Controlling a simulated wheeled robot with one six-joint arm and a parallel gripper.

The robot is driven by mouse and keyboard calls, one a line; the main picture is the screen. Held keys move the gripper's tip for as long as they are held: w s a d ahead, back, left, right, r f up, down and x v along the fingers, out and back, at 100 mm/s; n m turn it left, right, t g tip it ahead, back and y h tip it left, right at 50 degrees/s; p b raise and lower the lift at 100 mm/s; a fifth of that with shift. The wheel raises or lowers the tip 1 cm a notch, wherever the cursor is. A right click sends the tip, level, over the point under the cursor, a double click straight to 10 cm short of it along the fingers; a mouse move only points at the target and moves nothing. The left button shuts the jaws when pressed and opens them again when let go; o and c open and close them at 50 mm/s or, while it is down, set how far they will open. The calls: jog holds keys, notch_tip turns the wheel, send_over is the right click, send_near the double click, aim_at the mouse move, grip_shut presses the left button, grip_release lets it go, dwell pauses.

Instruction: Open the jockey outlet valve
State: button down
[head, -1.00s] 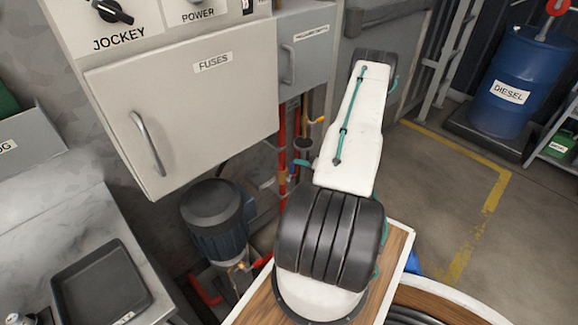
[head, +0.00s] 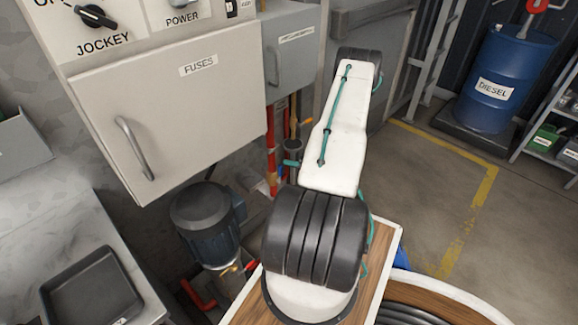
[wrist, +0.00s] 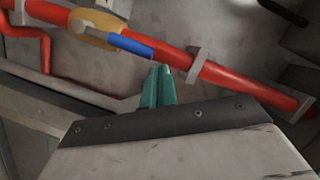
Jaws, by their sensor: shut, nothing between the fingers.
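In the wrist view, a valve with a brass-coloured body (wrist: 95,28) sits on a red pipe. Its blue lever (wrist: 130,43) lies roughly along the pipe. My gripper (wrist: 160,70) is shut and empty, with its teal fingertips just below the lever's free end, in front of the pipe. I cannot tell whether they touch. No label shows on this valve.
The fuse cabinet (head: 180,105) overhangs the pump and pipes. Red vertical pipes (head: 271,150) run beside my arm. A pipe bracket (wrist: 197,63) is right of the fingers. A metal counter (head: 75,235) stands left. Open floor (head: 440,165) lies right, before the diesel drum (head: 500,75).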

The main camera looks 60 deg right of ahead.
jog(key=s+d+r, duration=0.1)
jog(key=s+r, duration=0.2)
jog(key=s, duration=0.9)
jog(key=shift+d, duration=0.4)
